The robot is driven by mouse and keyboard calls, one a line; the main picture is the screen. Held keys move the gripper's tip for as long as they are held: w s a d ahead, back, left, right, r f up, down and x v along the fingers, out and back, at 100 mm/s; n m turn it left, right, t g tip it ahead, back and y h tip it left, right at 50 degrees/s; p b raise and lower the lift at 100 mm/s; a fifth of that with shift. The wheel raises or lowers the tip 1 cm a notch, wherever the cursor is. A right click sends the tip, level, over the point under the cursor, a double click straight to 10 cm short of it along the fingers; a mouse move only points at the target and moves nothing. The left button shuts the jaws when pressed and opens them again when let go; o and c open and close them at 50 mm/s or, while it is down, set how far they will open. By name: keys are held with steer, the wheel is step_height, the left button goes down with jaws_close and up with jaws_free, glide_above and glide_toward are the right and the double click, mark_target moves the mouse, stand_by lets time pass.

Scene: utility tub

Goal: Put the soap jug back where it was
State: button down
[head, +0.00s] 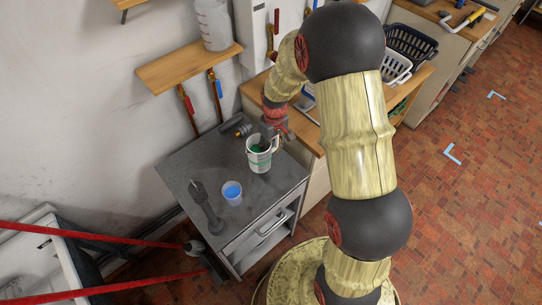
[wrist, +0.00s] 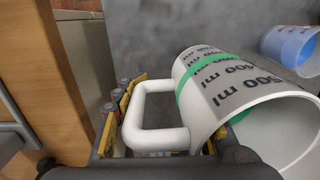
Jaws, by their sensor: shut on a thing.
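A white jug (head: 258,160) with a green band and dark markings is at the grey cart top, below my gripper (head: 269,139) in the head view. It looks roughly upright; I cannot tell whether its base touches the surface. In the wrist view, the jug (wrist: 215,85) shows "500 ml" and "400 ml" marks, its open mouth at lower right. Its white handle (wrist: 158,118) lies between the fingers of my gripper (wrist: 170,135), which is shut on it. Much of the jug's inside is hidden.
A light blue cup (head: 232,192) with blue contents stands left of the jug on the cart top (head: 180,165). A dark grey tool-like object (head: 207,208) is farther left. A translucent container (head: 213,24) stands on the wall shelf (head: 185,70).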

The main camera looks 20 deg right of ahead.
steer(key=shift+w+f, duration=0.25)
steer(key=shift+w, duration=0.05)
steer(key=shift+w+f+b, duration=0.15)
steer(key=shift+f+b, duration=0.45)
steer(key=shift+f, duration=1.05)
steer(key=shift+f, duration=0.15)
steer(key=c, duration=1.2)
jaws_free()
steer(key=shift+o, duration=0.6)
